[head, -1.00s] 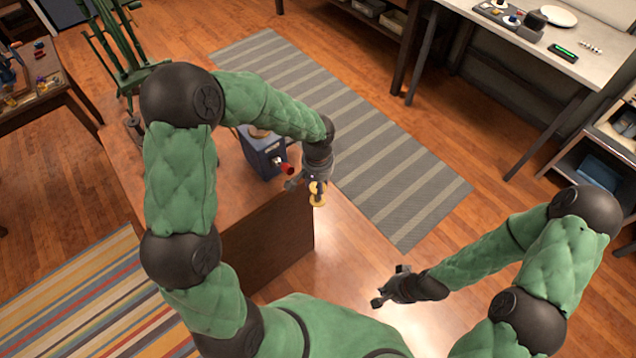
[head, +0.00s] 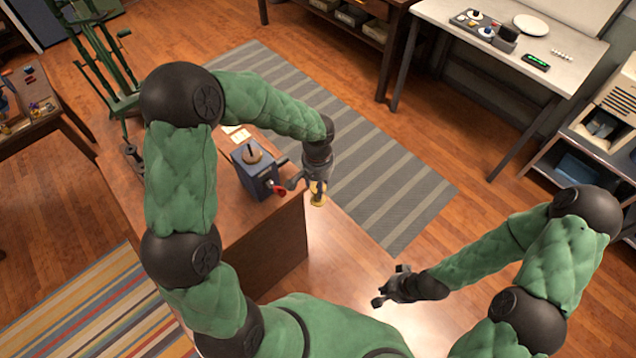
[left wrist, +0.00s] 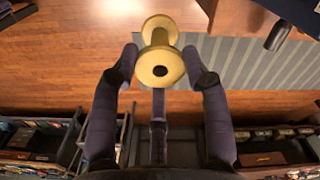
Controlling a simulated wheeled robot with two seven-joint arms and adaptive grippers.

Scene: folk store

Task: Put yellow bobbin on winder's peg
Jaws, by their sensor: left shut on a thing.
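The yellow bobbin (head: 318,193) is held in my left gripper (head: 308,186), beyond the right edge of the wooden counter. In the left wrist view the bobbin (left wrist: 161,66) sits between the two fingertips (left wrist: 160,62), with the hole in its end facing the camera. The winder (head: 256,170) is a dark blue box on the counter with a round tan top, a short dark peg (head: 251,149) and a red knob (head: 279,190) on its side. The gripper is to the right of the winder, apart from the peg. My right gripper (head: 392,287) has its fingers spread and is empty, low over the floor.
The wooden counter (head: 262,240) carries the winder and white cards (head: 238,134). A green spinning wheel or rack (head: 105,65) stands behind at left. A white table (head: 560,75) with a plate is at the far right. Striped rugs lie on the floor.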

